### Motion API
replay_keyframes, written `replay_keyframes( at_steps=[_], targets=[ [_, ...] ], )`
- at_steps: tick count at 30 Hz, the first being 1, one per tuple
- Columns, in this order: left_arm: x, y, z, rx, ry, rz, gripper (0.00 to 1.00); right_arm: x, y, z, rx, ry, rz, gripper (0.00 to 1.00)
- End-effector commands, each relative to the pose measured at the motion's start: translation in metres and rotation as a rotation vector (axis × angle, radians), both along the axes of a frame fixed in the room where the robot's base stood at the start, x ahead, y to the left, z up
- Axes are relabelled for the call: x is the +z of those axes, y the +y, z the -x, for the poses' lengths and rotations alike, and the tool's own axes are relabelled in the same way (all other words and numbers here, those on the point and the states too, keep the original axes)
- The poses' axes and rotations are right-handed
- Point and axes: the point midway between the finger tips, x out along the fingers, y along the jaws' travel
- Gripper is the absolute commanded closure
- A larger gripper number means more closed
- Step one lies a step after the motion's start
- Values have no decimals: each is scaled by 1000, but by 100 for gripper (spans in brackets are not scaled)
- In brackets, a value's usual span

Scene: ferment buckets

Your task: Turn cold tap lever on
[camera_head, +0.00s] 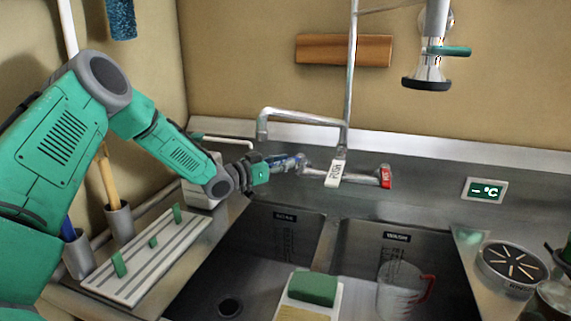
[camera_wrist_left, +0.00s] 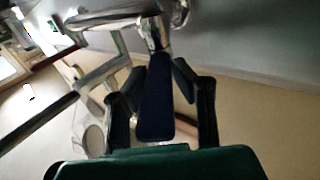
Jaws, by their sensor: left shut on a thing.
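The cold tap lever (camera_head: 296,161) is blue and sits at the left end of the chrome faucet body (camera_head: 316,171) at the back of the sink. My left gripper (camera_head: 278,164) reaches it from the left and is shut on it. In the left wrist view, the dark blue lever (camera_wrist_left: 157,105) lies between the two dark fingers of the left gripper (camera_wrist_left: 160,92). In the head view the fingers partly hide the lever. The red hot lever (camera_head: 386,177) is at the right end of the faucet. My right gripper is not in view.
A spout (camera_head: 300,116) and a riser pipe (camera_head: 350,70) stand above the faucet. A white tag (camera_head: 335,174) hangs in the middle.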

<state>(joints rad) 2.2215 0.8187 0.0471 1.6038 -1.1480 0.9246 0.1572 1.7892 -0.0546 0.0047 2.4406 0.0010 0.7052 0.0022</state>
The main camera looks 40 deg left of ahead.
Motion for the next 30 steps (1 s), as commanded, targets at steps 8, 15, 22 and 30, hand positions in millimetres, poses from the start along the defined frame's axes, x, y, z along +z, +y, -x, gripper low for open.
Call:
replay_keyframes(
  at_steps=[8,15,22,30],
  targets=[
    [-5,4,1,8,13,-2,100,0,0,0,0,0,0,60],
    [-3,3,1,7,7,-1,59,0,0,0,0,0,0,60],
    [1,3,4,6,2,-2,59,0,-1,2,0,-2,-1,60],
    [1,16,43,8,1,1,59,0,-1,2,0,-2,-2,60]
  ],
)
